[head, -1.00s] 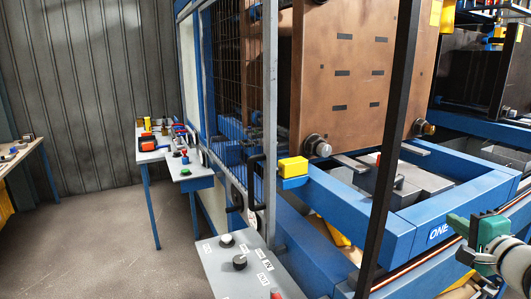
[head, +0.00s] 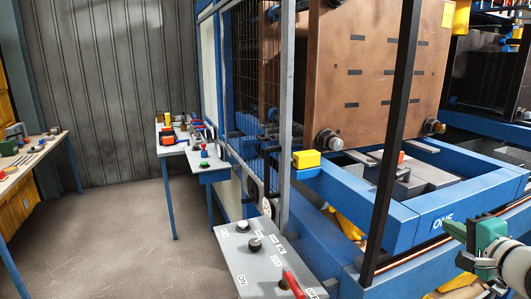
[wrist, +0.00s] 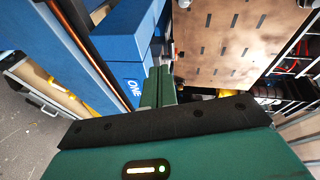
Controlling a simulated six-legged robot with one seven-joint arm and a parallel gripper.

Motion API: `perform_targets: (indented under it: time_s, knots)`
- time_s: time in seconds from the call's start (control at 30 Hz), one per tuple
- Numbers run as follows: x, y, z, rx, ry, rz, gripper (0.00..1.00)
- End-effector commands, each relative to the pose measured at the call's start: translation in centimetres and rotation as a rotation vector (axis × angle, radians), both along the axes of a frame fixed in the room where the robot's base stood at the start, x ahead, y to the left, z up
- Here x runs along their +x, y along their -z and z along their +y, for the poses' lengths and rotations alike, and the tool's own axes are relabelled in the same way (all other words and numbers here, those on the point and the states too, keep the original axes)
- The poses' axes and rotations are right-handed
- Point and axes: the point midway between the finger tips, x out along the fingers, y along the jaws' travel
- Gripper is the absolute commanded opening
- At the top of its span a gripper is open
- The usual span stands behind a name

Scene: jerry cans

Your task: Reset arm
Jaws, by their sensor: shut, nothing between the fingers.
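My green gripper (head: 470,238) is at the right edge of the head view, in front of the blue machine frame marked ONE (head: 440,222). In the wrist view my gripper's green fingers (wrist: 158,85) lie together and hold nothing. They point toward the blue frame (wrist: 125,45) and the large brown panel (wrist: 225,35). I cannot tell the exact gap between my gripper and the frame. Part of my arm is cut off by the edge of the head view.
A grey control box (head: 255,255) with knobs and a red lever stands at the lower middle. A dark post (head: 396,140) rises near the frame. A small table (head: 190,155) with tools and a workbench (head: 40,155) are at left. The floor (head: 120,240) between them is open.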

Motion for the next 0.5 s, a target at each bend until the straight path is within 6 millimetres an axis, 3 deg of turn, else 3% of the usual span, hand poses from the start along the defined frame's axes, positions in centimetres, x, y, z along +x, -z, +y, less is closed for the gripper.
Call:
perform_targets:
  time_s: [0.27,0.37,0.5]
  knots:
    - [0.1,1.8,9.4,-0.101,-0.235,0.145,0.0]
    - [-0.8,2.9,13.5,-0.17,-0.344,0.22,0.0]
    - [-3.6,5.0,19.9,-0.325,-0.526,0.355,0.0]
